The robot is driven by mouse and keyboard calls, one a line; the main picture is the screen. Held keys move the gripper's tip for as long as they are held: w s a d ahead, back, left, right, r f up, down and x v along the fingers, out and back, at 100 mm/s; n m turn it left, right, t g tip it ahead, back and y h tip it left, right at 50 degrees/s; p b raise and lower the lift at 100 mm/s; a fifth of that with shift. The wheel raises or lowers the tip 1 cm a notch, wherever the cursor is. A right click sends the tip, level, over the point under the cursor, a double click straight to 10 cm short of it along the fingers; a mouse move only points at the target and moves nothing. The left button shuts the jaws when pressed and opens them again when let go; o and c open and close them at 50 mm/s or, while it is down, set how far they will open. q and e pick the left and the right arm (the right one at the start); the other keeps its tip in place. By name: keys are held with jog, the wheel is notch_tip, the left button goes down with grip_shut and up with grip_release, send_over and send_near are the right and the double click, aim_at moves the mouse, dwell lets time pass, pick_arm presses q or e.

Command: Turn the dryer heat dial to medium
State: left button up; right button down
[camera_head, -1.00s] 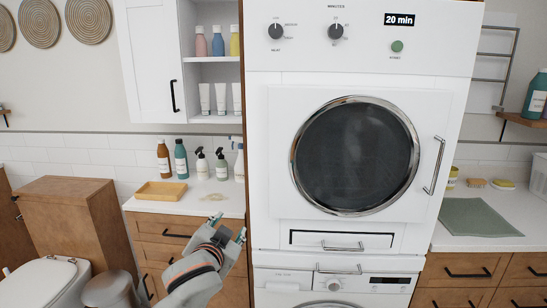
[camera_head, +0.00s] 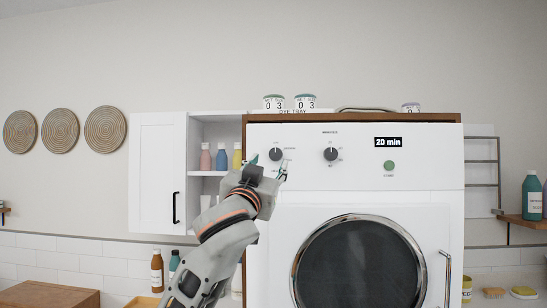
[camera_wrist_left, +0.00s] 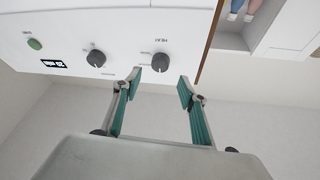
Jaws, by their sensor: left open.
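The heat dial (camera_head: 276,154) is a dark round knob at the upper left of the white dryer panel (camera_head: 440,158). Its light mark seems to point up; the labels around it are too small to read surely. My left gripper (camera_head: 268,166) is open, just below and in front of this dial in the head view. In the left wrist view, which is turned over, the heat dial (camera_wrist_left: 160,62) lies beyond the gap between the two teal-padded fingertips (camera_wrist_left: 160,82). The fingers appear apart from it and hold nothing. My right gripper is not in view.
The minutes dial (camera_head: 330,154), green start button (camera_head: 389,166) and "20 min" display (camera_head: 393,142) are to the right on the panel. An open-shelved white cabinet (camera_head: 158,170) with bottles is close on the left. The round dryer door (camera_head: 360,262) is below.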

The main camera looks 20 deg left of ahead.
aim_at(275, 154)
pick_arm(q)
jog(key=p+x, duration=0.1)
jog(key=x, duration=0.4)
jog(key=shift+w+r, duration=0.1)
jog(key=shift+w+r+p, duration=0.1)
jog(key=shift+w+p, duration=0.2)
jog(key=shift+w, duration=0.3)
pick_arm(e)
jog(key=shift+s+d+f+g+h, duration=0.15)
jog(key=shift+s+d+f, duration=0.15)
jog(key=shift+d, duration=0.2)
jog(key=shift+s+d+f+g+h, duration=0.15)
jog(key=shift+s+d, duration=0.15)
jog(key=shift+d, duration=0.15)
pick_arm(q)
jog(key=c, duration=1.1)
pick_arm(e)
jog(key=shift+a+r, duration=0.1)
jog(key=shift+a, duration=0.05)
